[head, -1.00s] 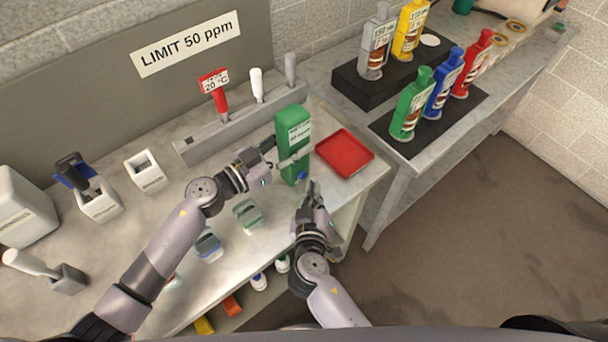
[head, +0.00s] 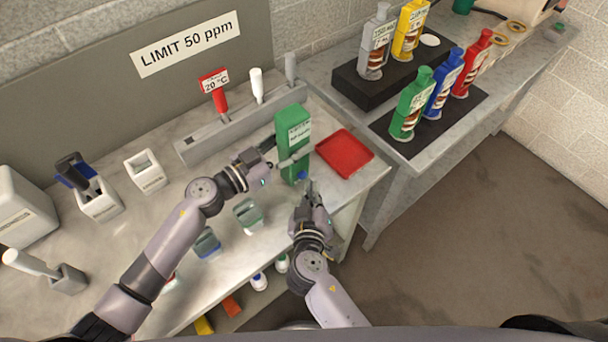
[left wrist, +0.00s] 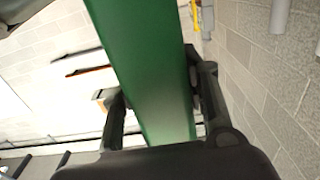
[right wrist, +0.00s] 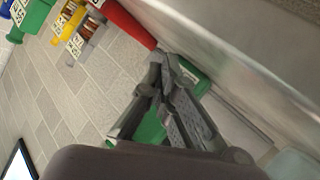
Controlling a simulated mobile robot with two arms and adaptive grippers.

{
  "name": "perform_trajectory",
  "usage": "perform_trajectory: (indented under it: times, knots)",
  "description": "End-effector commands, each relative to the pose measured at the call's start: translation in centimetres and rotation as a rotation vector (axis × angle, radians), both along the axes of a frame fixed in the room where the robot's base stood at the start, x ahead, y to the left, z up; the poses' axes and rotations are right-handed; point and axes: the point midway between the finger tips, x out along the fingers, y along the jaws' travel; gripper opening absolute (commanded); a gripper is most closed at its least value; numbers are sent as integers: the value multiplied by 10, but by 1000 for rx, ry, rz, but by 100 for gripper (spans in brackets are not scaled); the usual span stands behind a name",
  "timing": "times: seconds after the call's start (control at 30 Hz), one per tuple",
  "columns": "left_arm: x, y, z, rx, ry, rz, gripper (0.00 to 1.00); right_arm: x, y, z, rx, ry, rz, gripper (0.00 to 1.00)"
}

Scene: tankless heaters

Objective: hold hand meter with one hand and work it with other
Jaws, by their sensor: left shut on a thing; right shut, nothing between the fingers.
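The green hand meter (head: 291,125) is held upright above the table, with a pale label on its face and a blue button (head: 302,175) low on it. My left gripper (head: 284,160) is shut on the meter's sides; the left wrist view shows the green body (left wrist: 150,70) between both fingers. My right gripper (head: 311,184) is shut and empty, its tips just below and beside the blue button. In the right wrist view its closed fingers (right wrist: 163,68) overlap the green meter (right wrist: 150,130). I cannot tell whether they touch it.
A red tray (head: 345,153) lies close to the right of the meter. A grey rack (head: 215,140) with probes stands behind. Small meters (head: 248,215) lie in front on the table. Bottles (head: 410,110) stand on the right-hand bench. Floor shows between the benches.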

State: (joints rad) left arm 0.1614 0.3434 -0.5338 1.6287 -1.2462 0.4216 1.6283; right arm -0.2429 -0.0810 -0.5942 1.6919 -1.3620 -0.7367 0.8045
Motion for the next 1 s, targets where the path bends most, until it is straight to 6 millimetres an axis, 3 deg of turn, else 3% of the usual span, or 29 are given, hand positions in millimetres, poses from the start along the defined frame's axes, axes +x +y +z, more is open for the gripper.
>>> perform_trajectory:
  times: [1.0]
  knots:
    - [0, 0, 0, 0, 0, 0, 7, 8, 6, 0, 0, 0, 0, 0]
